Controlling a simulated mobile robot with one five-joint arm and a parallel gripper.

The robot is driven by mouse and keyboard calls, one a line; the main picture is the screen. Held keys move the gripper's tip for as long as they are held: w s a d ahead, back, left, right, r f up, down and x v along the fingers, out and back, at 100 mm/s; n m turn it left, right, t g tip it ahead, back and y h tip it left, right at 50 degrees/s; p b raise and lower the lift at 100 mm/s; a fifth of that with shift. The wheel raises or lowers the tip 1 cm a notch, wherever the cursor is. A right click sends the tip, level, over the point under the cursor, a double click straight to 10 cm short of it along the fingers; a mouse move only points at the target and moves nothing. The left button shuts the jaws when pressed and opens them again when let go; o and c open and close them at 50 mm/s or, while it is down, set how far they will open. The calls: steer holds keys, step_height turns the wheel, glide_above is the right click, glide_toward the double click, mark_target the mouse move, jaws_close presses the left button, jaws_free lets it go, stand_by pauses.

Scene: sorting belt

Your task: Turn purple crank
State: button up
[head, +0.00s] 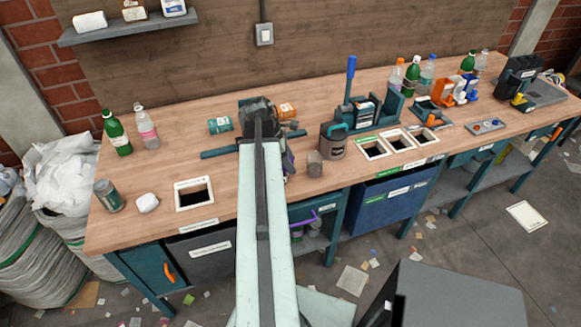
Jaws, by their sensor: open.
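My arm reaches from the bottom of the head view over the workbench. My gripper (262,112) is the dark block at its far end, above the bench top; its fingers are mostly hidden behind the arm, and nothing is seen held.
Teal (220,125) and orange (287,111) cans lie near the gripper. A dark grey canister (333,140) and a small grey cup (315,163) stand to the right. A lever press with a blue handle (351,75) rises behind. The bench (170,165) has free room at left.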

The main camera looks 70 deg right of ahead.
jaws_close()
stand_by(0.8)
stand_by(0.5)
steer(key=shift+d, duration=0.3)
steer(key=shift+a, duration=0.15)
steer(key=shift+s, duration=0.15)
